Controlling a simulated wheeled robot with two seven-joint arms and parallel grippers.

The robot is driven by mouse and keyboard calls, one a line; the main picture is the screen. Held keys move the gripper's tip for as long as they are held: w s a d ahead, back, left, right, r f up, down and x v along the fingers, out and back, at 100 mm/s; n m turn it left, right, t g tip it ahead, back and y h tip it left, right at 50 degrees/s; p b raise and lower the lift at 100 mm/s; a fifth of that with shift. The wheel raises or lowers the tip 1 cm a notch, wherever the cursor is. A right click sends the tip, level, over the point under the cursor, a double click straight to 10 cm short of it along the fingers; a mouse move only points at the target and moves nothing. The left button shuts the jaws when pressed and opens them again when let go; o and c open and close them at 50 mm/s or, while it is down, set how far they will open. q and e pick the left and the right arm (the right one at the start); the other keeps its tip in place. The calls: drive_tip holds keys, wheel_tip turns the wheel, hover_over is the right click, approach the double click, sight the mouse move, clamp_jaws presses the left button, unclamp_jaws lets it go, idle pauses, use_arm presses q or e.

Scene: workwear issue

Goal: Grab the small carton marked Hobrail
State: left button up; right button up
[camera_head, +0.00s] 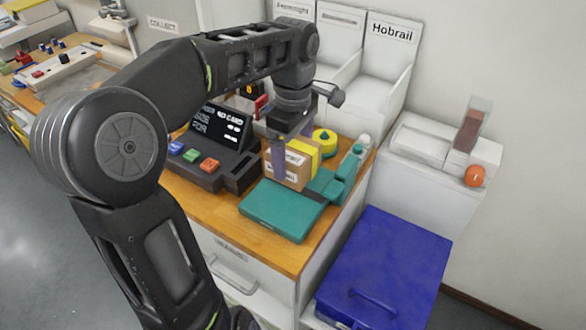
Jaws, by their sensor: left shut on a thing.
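A small brown carton (289,174) with white labels stands on the wooden counter (268,253); its print is too small to read surely. My left gripper (291,163) comes down on it from above and is shut on it, with one purplish finger across its near face. Part of the carton is hidden by the finger. The name Hobrail shows clearly on a tall white bin (387,58) at the back right. My right gripper is not in view.
A yellow item (304,148) is close behind the carton. A teal flat case (281,211) lies in front, with teal bottles (348,163) to the right. A black terminal (215,140) with coloured buttons stands left. A blue lidded box (390,258) is lower right.

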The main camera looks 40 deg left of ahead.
sight(293, 147)
use_arm(q)
wheel_tip(293, 147, up, 4)
drive_tip(key=shift+r+p, duration=0.1)
drive_tip(key=shift+p, duration=0.95)
